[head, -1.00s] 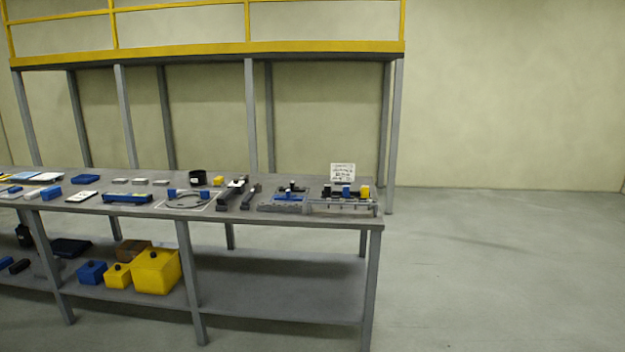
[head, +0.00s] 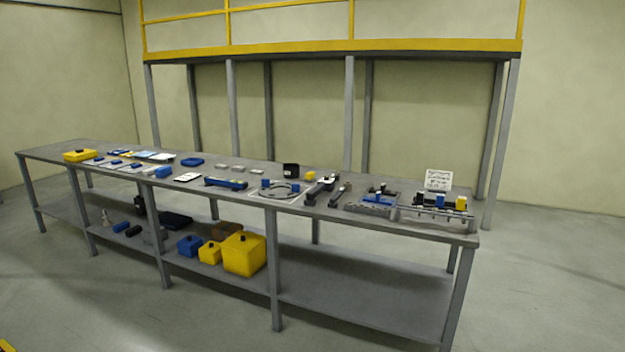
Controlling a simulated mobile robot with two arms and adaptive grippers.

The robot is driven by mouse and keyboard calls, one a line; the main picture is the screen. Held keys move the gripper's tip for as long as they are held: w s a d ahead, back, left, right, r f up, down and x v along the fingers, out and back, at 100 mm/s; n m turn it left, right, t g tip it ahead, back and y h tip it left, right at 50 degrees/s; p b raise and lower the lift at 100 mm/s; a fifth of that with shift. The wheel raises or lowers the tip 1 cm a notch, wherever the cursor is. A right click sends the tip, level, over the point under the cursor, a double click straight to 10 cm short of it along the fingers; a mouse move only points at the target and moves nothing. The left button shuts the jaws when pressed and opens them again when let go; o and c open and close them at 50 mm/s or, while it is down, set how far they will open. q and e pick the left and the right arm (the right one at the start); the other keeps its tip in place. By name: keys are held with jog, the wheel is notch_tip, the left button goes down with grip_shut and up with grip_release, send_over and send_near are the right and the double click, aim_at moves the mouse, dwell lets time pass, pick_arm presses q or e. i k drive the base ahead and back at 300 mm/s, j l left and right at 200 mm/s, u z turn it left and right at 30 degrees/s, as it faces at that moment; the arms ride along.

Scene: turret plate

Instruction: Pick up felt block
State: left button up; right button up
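I cannot tell for certain which item is the felt block. Several small blocks lie on the long grey workbench (head: 330,225). A row of small pale grey blocks (head: 238,169) lies near its middle back, and a small yellow block (head: 310,175) stands beside a black cup (head: 291,170). A blue block (head: 163,172) lies further left. At the right end, blue and yellow blocks (head: 461,203) stand on a rail fixture (head: 432,213). Neither of my grippers is in view.
The lower shelf (head: 360,290) holds yellow boxes (head: 244,254), a blue box (head: 190,246) and a brown box (head: 227,229). A grey frame with a yellow beam (head: 335,45) stands behind the bench. A white sign (head: 438,180) stands at the right end. The floor in front and right is clear.

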aim_at(310, 176)
jog(key=u, duration=1.9)
jog(key=z, duration=1.9)
jog(key=i+l+z, duration=0.3)
jog(key=l, duration=0.25)
jog(key=i+l+z, duration=0.65)
jog(key=i, duration=0.4)
jog(key=i+l+z, duration=0.35)
jog(key=i, duration=0.15)
jog(key=i+z, duration=0.3)
jog(key=i, duration=0.25)
jog(key=i+z, duration=0.35)
jog(key=i, duration=0.2)
jog(key=i+j+u, duration=0.25)
jog(key=i, duration=0.3)
jog(key=i+l+u, duration=0.1)
jog(key=i+u, duration=0.2)
jog(key=i, duration=0.25)
jog(key=i+l+u, duration=0.1)
jog(key=i+u, duration=0.15)
jog(key=i, duration=0.35)
jog(key=i+l+u, duration=0.3)
jog(key=i, duration=0.25)
jog(key=j, duration=0.1)
